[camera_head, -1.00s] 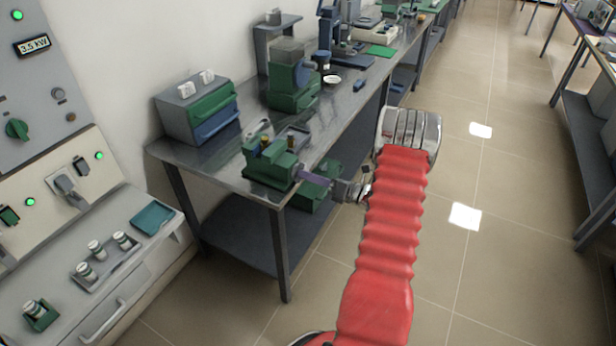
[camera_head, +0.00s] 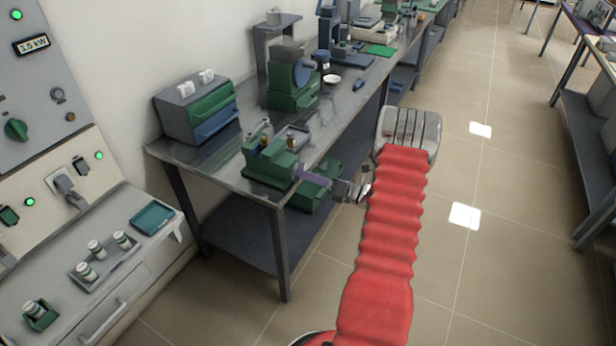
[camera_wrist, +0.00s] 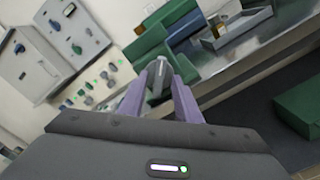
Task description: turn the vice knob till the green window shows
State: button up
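The green vice (camera_head: 268,162) stands at the near corner of the metal bench, with brass-coloured pieces on top. My gripper (camera_head: 305,176) reaches it from the right with its purple fingers level with the vice's end. In the wrist view, the two fingers of my gripper (camera_wrist: 159,88) close in on both sides of a grey knob (camera_wrist: 159,70) and appear to hold it. The vice body also shows green behind the knob (camera_wrist: 150,46). In the head view the fingers hide the knob. I see no green window that I can make out on the vice.
A grey box with green and blue fronts (camera_head: 197,108) stands behind the vice on the bench (camera_head: 222,180). A green machine (camera_head: 292,90) stands farther back. A green box (camera_head: 308,197) sits below the bench top. The floor to the right is clear.

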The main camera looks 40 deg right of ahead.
jog(key=v, duration=1.3)
jog(key=shift+s, duration=0.4)
